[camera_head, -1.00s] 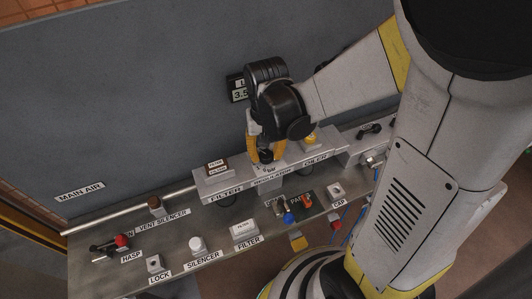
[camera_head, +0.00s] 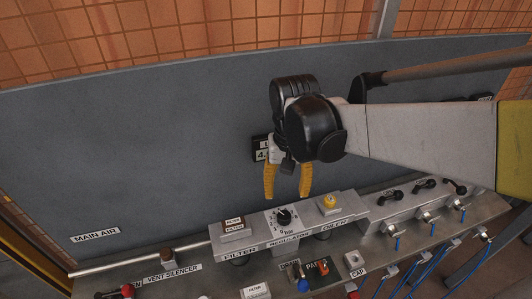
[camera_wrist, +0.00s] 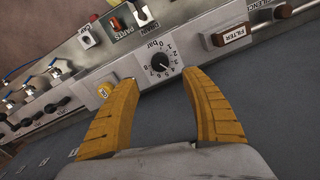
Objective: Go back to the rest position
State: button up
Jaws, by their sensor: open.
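My gripper (camera_head: 287,195) has two yellow fingers, spread apart with nothing between them. In the head view it hangs above the regulator block, in front of the grey back panel (camera_head: 130,150). The black regulator knob (camera_head: 284,217) on its white dial stands free below the fingertips. In the wrist view the same knob (camera_wrist: 160,62) shows beyond and between the open fingers (camera_wrist: 166,95), apart from both. A small display on the panel (camera_head: 262,150) is partly hidden behind my gripper.
The filter block (camera_head: 234,226) is left of the regulator and the yellow oiler button (camera_head: 330,201) right of it. Black levers and fittings with blue hoses (camera_head: 427,216) line the right side. Red and orange parts (camera_head: 320,267) lie on the bench below. The panel's upper left is clear.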

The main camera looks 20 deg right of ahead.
jog(key=shift+r, duration=0.85)
jog(key=s+r+n+t, duration=0.2)
jog(key=s+n+t, duration=0.1)
jog(key=s+t, duration=0.2)
jog(key=shift+s+t, duration=0.3)
jog(key=shift+t, duration=0.8)
